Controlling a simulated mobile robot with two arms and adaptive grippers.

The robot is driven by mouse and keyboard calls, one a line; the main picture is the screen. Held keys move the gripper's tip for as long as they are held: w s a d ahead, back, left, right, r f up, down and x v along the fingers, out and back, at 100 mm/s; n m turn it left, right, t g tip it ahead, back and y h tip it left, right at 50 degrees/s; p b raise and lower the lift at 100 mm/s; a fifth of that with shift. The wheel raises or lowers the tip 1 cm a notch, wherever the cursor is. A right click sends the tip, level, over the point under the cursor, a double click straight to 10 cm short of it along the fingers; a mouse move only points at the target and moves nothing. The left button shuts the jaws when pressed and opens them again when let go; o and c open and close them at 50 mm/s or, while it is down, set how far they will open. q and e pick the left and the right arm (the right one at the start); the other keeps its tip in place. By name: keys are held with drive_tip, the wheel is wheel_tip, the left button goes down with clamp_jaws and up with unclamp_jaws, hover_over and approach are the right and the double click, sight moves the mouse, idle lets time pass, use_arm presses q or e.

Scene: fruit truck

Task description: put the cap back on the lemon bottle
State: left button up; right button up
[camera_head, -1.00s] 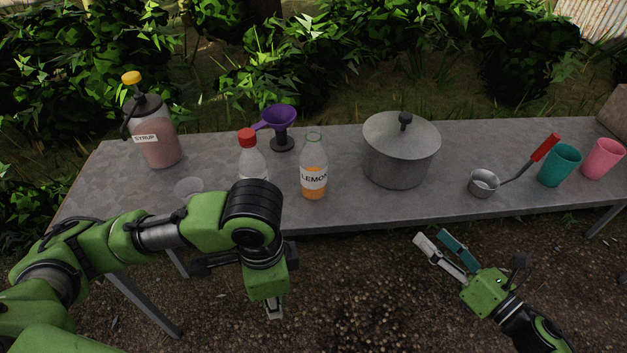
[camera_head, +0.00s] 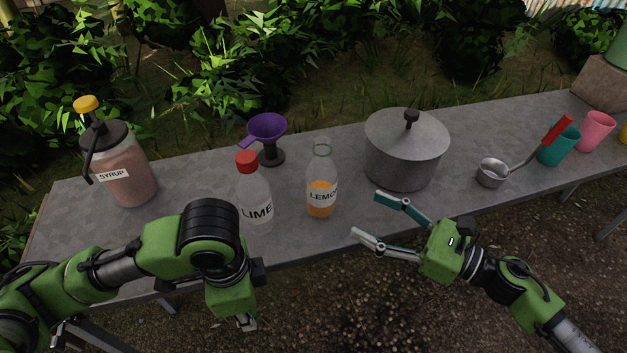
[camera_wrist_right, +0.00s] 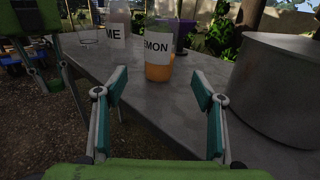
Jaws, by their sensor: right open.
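The lemon bottle (camera_head: 321,190) stands upright near the table's front edge, part full of orange liquid, with no cap on its clear neck. Its label also shows in the right wrist view (camera_wrist_right: 159,48). I cannot make out a loose cap in either view. My right gripper (camera_head: 366,215) is open and empty, just right of the bottle, its fingers pointing toward it and apart from it.
The lime bottle (camera_head: 254,203) with a red cap stands close left of the lemon bottle. A purple funnel (camera_head: 267,127) is behind, a lidded pot (camera_head: 402,155) to the right, a syrup jug (camera_head: 130,180) at left. A ladle (camera_head: 492,174) and cups stand further right.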

sight(335, 198)
use_arm(q)
drive_tip(key=shift+r+p, duration=0.85)
use_arm(e)
drive_tip(key=x, duration=0.6)
drive_tip(key=shift+w+a+r, duration=0.1)
drive_tip(key=shift+a, duration=0.1)
drive_tip(key=shift+w+a, duration=0.2)
drive_tip(key=shift+a, duration=0.05)
use_arm(q)
drive_tip(key=shift+r, duration=0.15)
use_arm(e)
drive_tip(key=shift+w+a, duration=0.15)
drive_tip(key=shift+a, duration=0.2)
use_arm(q)
drive_tip(key=shift+a+r+p, duration=0.1)
drive_tip(key=shift+r+p, duration=0.3)
drive_tip(key=shift+p, duration=0.2)
use_arm(e)
drive_tip(key=x, duration=0.3)
drive_tip(key=shift+w+a, duration=0.2)
drive_tip(key=shift+a, duration=0.1)
drive_tip(key=shift+w+a, duration=0.15)
drive_tip(key=shift+a, duration=0.2)
drive_tip(key=shift+d, duration=0.1)
